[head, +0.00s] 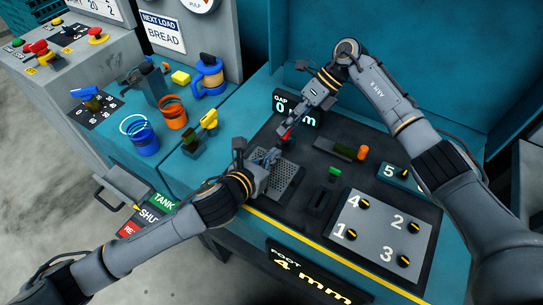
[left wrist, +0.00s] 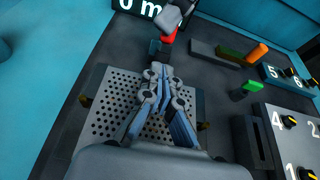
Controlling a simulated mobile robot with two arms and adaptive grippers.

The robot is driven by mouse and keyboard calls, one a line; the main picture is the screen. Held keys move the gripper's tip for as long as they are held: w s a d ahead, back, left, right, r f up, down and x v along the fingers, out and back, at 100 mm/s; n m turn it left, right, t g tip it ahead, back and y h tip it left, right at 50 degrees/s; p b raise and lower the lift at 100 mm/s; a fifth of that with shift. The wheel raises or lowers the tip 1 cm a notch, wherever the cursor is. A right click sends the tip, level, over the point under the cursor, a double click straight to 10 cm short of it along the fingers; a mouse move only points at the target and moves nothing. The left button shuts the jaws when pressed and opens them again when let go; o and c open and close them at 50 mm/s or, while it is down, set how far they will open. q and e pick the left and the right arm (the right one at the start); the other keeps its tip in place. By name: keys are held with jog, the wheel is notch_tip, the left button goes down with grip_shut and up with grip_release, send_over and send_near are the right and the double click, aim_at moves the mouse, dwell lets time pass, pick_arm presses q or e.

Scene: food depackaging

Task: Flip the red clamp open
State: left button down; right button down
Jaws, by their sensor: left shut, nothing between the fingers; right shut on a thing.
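The red clamp (head: 286,133) is a small red part on a dark block at the back of the black panel, near the gap display. It also shows in the left wrist view (left wrist: 168,38). My right gripper (head: 290,127) reaches down from above and is shut on the red clamp, covering much of it. My left gripper (head: 272,158) is shut and empty, low over the perforated plate (head: 288,182), just in front of the clamp block. Its closed fingers (left wrist: 158,70) point toward the block in the left wrist view. Whether they touch the block or plate is unclear.
A gap display (head: 296,108) stands behind the clamp. An orange-tipped lever (head: 362,153), a green button (head: 335,171) and a numbered knob panel (head: 365,250) lie to the right.

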pick_arm(q)
jog(key=shift+w+d+r, duration=0.1)
jog(key=shift+w+r, duration=0.2)
jog(key=shift+r, duration=0.4)
pick_arm(e)
jog(key=c, duration=1.5)
grip_release()
jog(key=shift+a, duration=0.15)
pick_arm(q)
jog(key=shift+f, duration=0.15)
pick_arm(e)
jog(key=o, duration=0.4)
pick_arm(q)
jog(key=shift+f, duration=0.1)
